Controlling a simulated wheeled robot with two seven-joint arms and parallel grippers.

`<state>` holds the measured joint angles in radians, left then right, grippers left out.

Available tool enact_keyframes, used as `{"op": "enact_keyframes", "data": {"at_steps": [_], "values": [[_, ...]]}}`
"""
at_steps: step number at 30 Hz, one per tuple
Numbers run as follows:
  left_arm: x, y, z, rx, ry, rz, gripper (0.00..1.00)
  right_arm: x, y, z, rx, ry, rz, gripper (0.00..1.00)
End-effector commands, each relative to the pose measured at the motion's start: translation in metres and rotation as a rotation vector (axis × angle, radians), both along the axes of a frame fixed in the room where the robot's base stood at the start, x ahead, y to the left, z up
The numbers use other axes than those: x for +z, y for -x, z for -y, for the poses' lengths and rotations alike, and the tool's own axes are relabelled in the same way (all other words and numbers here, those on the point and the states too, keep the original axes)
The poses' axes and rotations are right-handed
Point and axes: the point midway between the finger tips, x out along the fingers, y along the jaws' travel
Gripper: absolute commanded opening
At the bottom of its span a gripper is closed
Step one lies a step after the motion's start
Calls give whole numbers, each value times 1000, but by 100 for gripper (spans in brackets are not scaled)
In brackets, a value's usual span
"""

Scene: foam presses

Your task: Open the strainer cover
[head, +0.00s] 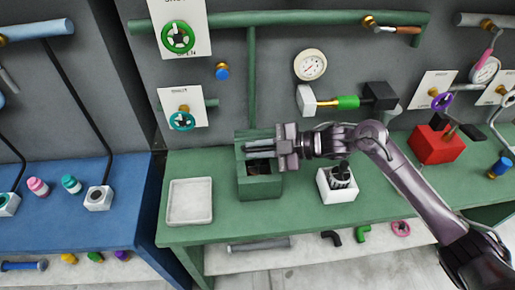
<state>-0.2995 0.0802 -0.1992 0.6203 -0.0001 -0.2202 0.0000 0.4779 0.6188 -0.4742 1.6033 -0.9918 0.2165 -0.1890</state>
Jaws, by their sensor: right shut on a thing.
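The strainer is a green box (259,187) standing on the green bench, and its dark opening faces up toward me. The green strainer cover (255,134) shows at the back of the box, partly hidden by my gripper; it looks raised from the opening. My right gripper (268,148) reaches in from the right, pointing left, just above the box's back part. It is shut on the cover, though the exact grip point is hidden. My left gripper is not in view.
A pale empty tray (190,202) lies left of the strainer. A white block with a black top (338,184) stands to its right, under my arm. A red box (436,144) is farther right. Valves, a gauge (310,65) and green pipes line the wall behind.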

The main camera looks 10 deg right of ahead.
Motion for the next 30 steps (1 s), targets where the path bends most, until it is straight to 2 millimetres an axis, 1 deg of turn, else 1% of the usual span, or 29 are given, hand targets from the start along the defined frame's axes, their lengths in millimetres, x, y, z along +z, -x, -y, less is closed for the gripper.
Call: {"op": "enact_keyframes", "data": {"at_steps": [1,2,3,6,14,17,24,27,30], "values": [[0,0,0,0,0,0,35,-2,2,-1,6,4,-5,0],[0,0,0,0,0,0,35,-2,2,-1,6,4,-5,17],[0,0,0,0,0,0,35,-2,2,-1,5,3,-4,22],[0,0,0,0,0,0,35,-2,2,0,4,2,-2,33],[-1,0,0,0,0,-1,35,0,1,0,2,0,1,33],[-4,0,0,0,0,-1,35,0,2,7,1,1,1,33],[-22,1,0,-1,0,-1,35,8,13,44,1,5,2,33],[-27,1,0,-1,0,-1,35,13,17,57,2,4,0,33],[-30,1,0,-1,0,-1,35,17,19,67,2,3,0,33]]}}
